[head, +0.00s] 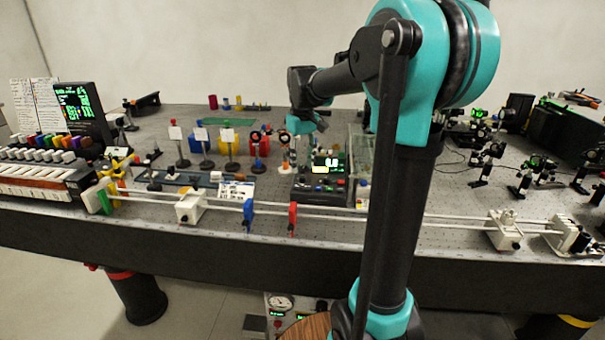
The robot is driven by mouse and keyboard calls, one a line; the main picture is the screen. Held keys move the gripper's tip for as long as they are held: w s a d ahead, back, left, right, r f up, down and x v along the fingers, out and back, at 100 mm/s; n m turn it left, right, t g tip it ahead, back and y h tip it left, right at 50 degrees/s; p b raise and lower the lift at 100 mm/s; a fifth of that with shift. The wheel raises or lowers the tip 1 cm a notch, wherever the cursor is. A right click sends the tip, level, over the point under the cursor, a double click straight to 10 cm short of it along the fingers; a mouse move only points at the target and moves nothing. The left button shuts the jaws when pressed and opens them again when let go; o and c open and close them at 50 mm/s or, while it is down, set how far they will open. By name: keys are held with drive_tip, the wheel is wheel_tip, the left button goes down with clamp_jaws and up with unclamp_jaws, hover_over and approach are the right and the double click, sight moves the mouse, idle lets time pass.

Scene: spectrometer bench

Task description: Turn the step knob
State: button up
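A black control box (318,190) with a small lit green display (327,164) and several coloured buttons stands on the bench, right of the picture's middle. I cannot pick out a step knob with certainty; any knob on this box is too small to tell or hidden. My gripper (303,128) hangs from my wrist above and behind the box, near its upper left in the picture. Its fingers are small and unclear, so I cannot tell whether they are open, shut or touching anything.
A rail with a blue holder (248,214) and a red holder (292,218) runs along the bench's front. Left of the box stand several card holders on posts (232,152). A clear-sided tray (361,160) is right of it. Several optic mounts (489,160) crowd the right side.

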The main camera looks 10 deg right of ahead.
sight(303, 177)
drive_tip(key=shift+f, duration=2.05)
clamp_jaws()
